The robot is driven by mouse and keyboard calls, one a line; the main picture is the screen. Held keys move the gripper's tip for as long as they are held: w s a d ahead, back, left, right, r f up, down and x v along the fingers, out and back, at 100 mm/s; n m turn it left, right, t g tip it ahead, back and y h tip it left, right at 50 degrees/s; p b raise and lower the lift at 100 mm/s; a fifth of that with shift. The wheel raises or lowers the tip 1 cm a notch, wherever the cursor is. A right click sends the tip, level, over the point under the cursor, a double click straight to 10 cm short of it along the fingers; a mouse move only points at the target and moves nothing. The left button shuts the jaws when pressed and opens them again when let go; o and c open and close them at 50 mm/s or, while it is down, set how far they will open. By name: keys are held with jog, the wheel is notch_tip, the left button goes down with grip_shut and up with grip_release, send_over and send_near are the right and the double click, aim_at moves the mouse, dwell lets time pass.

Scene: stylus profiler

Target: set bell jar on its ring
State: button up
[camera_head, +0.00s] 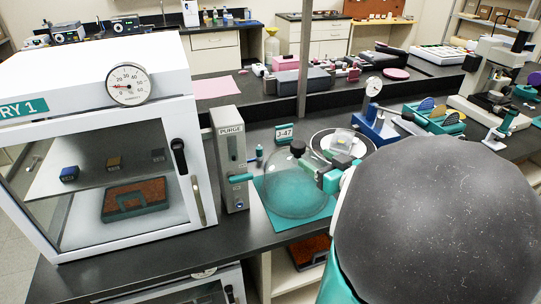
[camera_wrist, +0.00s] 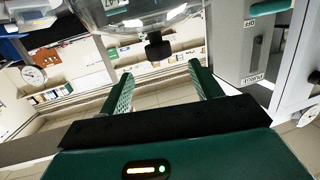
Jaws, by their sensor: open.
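The clear bell jar (camera_head: 293,196) stands upright on a teal mat (camera_head: 268,212), with a dark knob (camera_head: 298,147) on top. My gripper (camera_head: 314,167) is beside the jar's upper right side in the head view. In the wrist view my gripper (camera_wrist: 161,70) is open, its green fingers apart and nothing clamped between them. The knob (camera_wrist: 157,46) shows just beyond the fingertips, below the jar's glass dome (camera_wrist: 150,20). A round pale plate with a dark rim (camera_head: 318,144), likely the ring, lies behind the jar with a small clear block on it. My arm hides part of that area.
A grey PURGE unit (camera_head: 229,160) and a white glass-fronted cabinet (camera_head: 110,75) stand left of the jar. A J-47 sign (camera_head: 284,133) is behind it. A blue gauge stand (camera_head: 375,125) and a rack of coloured discs (camera_head: 435,118) are at right.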

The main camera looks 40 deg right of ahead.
aim_at(303, 149)
jog(key=w, duration=0.6)
jog(key=w+d+f, duration=0.1)
jog(key=w, duration=0.2)
jog(key=shift+w+f, duration=0.1)
jog(key=shift+w, duration=0.05)
grip_shut()
